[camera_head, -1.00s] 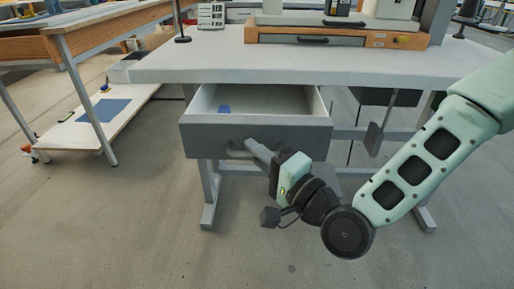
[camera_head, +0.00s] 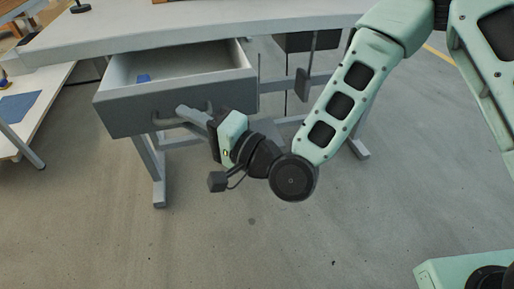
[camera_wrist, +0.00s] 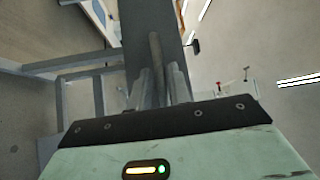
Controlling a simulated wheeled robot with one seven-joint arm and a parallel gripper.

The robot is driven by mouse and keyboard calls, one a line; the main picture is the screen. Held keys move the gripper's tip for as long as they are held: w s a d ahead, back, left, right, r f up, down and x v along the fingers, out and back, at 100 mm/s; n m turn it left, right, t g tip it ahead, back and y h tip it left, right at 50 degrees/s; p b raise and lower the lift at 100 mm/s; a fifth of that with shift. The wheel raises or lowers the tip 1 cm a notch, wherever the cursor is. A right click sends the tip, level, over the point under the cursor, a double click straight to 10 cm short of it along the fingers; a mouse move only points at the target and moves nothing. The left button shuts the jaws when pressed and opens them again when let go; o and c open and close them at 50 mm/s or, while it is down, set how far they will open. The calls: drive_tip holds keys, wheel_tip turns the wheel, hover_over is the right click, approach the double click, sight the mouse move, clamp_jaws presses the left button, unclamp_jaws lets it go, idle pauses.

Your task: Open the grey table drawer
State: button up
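The grey table drawer (camera_head: 130,114) stands pulled out from under the worktable in the head view, with its pale inside showing. In the wrist view the dark drawer front (camera_wrist: 152,25) and the handle (camera_wrist: 155,50) lie ahead of the two fingers, which sit close on either side of the handle's end. Whether they press on it is hard to see.
The light worktable top (camera_head: 200,30) overhangs the drawer. A table leg (camera_head: 150,170) stands below it. A neighbouring bench with a low shelf (camera_head: 40,105) is at the left. The floor (camera_head: 230,240) in front is clear.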

drive_tip(key=p+v, duration=1.1)
drive_tip(key=v, duration=0.5)
